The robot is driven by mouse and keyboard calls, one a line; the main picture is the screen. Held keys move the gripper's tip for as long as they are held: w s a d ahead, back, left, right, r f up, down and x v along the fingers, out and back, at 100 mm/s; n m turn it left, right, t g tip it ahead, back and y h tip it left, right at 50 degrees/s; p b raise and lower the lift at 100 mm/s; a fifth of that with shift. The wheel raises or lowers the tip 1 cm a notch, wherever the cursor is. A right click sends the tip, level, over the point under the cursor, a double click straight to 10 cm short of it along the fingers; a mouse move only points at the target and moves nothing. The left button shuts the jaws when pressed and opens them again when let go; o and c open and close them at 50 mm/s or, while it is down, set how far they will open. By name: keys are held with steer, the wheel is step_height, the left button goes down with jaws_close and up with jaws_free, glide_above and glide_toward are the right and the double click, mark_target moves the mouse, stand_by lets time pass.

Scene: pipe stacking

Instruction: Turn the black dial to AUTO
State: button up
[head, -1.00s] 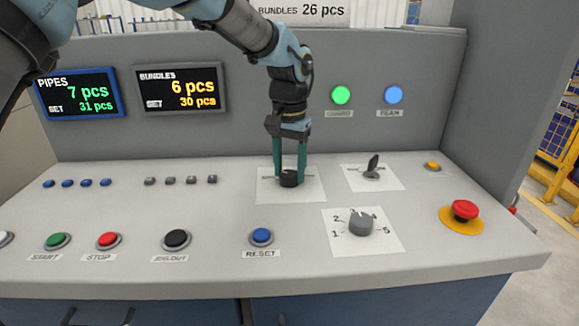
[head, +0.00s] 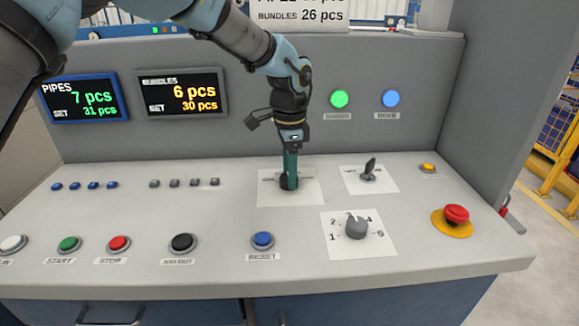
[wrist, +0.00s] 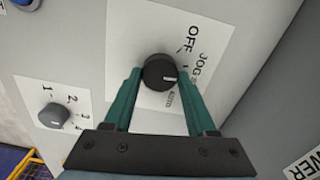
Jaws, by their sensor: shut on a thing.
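The black dial (wrist: 158,70) sits on a white label plate (wrist: 210,30) marked OFF, JOG and AUTO in the wrist view. Its white pointer mark is on the side toward JOG and AUTO; exactly which position it is at, I cannot tell. My gripper (wrist: 160,76) is shut on the dial, one green finger on each side. In the head view my gripper (head: 290,184) points down onto the dial (head: 283,184), its fingers seen nearly edge-on and hiding most of it.
A grey numbered knob (head: 356,228) is in front and to the right; a black lever switch (head: 369,168) is to the right. A red emergency button (head: 456,214) sits at the far right. The blue RESET button (head: 262,240) is in front. Two displays (head: 180,92) stand behind left.

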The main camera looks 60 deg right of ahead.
steer(key=m+p, duration=0.3)
steer(key=m, duration=0.4)
steer(key=shift+r, duration=0.1)
steer(key=m+p, duration=0.2)
steer(key=m, duration=0.3)
steer(key=shift+m, duration=0.4)
steer(key=o, duration=1.4)
steer(key=shift+a, duration=0.1)
step_height(320, 180, up, 11)
steer(key=b, duration=0.3)
steer(key=shift+f, duration=0.2)
